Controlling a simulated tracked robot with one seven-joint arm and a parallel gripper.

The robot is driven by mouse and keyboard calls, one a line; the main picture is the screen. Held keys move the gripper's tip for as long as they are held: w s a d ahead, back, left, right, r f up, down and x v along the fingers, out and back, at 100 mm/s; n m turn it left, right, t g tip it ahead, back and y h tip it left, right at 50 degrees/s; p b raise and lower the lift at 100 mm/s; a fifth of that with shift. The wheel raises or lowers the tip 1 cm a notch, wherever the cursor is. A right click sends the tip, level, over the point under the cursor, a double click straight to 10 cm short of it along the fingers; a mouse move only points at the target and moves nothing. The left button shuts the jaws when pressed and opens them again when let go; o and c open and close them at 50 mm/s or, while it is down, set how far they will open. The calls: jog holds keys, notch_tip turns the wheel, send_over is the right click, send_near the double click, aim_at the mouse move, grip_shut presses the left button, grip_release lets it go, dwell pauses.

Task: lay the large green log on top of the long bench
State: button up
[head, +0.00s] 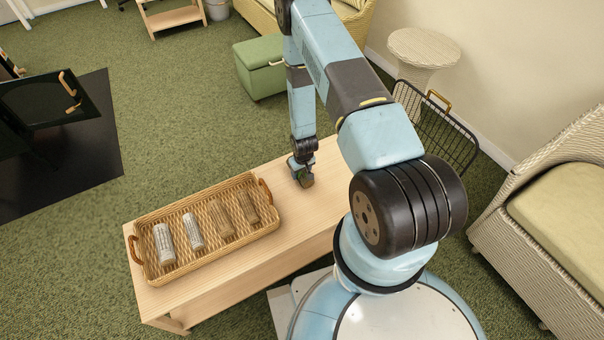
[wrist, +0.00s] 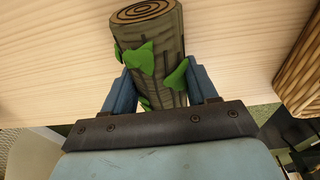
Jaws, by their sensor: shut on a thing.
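My gripper (head: 301,169) is over the long bench (head: 317,216), to the right of the wicker tray. In the wrist view my gripper (wrist: 163,95) is shut on the large green log (wrist: 150,52), a brown bark log with green leaf patches and a ringed end. The log (head: 307,181) is mostly hidden by my gripper in the head view. The pale wood of the bench also fills the back of the wrist view (wrist: 55,60). I cannot tell whether the log touches the bench top.
A wicker tray (head: 150,218) with handles stands on the left of the bench, holding two pale logs and two brown logs. A green ottoman (head: 262,72) is farther back. Bare bench top lies around my gripper.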

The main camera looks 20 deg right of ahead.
jog(key=shift+f, duration=0.65)
jog(key=o, duration=1.2)
